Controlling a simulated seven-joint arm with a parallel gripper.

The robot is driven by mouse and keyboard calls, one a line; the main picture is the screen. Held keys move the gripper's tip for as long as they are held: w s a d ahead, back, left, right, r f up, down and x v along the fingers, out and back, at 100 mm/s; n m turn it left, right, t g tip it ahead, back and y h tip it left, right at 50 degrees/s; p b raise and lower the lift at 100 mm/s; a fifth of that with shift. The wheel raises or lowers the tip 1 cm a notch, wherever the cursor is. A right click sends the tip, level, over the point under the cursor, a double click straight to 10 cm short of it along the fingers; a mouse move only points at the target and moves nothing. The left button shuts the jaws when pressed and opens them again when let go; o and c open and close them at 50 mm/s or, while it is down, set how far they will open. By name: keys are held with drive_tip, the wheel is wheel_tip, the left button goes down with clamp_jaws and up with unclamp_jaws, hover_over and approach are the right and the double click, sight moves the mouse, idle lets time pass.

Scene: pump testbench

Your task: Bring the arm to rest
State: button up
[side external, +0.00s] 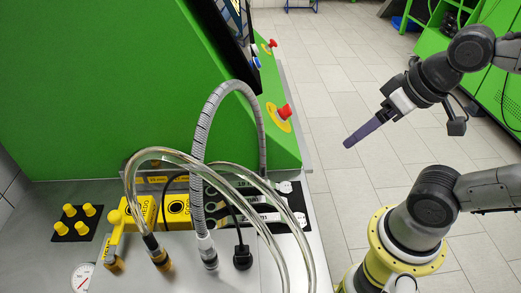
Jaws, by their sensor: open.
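My gripper (361,132) is in the side external view, right of the testbench, in free air above the tiled floor. Its long dark fingers point down and to the left and overlap in this view, so the gap between them is hard to make out. I see nothing held at the fingertips. My gripper is apart from the bench and touches nothing visible. My arm is bent on the right side of the picture, with part of it outside the frame.
Green cabinets (497,95) stand at the right. Floor between is clear.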

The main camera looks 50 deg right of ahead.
drive_tip(key=shift+n, duration=0.9)
drive_tip(key=shift+c, duration=0.2)
